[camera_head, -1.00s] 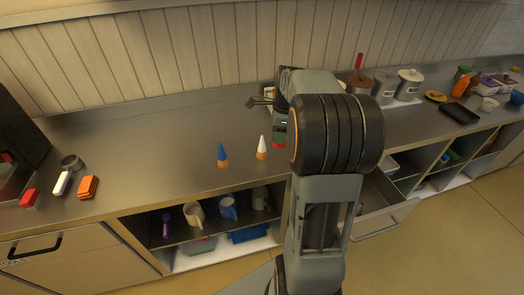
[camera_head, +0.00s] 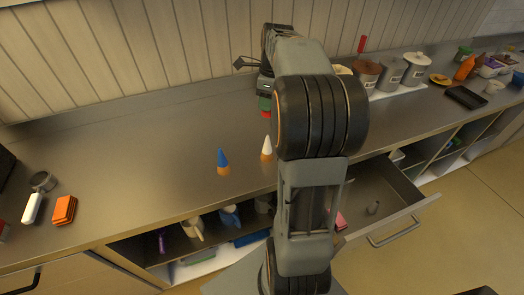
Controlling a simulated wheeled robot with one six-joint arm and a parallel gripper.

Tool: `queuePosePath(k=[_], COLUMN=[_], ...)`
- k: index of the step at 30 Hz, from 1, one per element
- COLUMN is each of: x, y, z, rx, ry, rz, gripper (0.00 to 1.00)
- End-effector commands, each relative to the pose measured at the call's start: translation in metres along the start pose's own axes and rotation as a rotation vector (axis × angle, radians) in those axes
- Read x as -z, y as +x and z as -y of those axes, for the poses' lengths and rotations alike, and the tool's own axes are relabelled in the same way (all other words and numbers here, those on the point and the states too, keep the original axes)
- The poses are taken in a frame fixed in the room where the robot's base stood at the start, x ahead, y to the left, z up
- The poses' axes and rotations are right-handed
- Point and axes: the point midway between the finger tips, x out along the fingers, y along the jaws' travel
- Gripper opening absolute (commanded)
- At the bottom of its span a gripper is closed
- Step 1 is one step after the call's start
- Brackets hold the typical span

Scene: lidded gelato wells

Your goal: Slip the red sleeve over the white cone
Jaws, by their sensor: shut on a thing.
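The white cone (camera_head: 267,145) stands upright on the counter, its lower part orange and its right side close to my arm's outline. My gripper (camera_head: 265,108) points down behind my arm and is mostly hidden. It is shut on the red sleeve (camera_head: 266,114), of which only a small red part shows below the green tip of the hand. The sleeve appears just above the cone's tip in the picture, with a gap between them. I cannot tell whether it is over the cone or farther back.
A blue cone (camera_head: 223,160) with an orange lower part stands left of the white one. Lidded wells (camera_head: 391,70) stand at the back right. An open drawer (camera_head: 375,196) juts out at the right front. An orange block (camera_head: 64,210) lies at the left. The counter's middle left is clear.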

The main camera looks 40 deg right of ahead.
Motion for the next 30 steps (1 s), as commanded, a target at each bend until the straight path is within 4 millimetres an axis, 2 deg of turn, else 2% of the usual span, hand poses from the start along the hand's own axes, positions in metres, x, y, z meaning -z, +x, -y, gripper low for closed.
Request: queuePosePath(k=[1,16,24,30], x=[0.003,0.015,0.019,0.020], y=[0.012,0.064,0.107,0.121], z=[0.001,0.003,0.003,0.003], rx=[0.001,0.001,0.000,0.002], ry=[0.004,0.015,0.013,0.012], rz=[0.000,0.000,-0.001,0.000], gripper=[0.25,0.25,0.25,0.25])
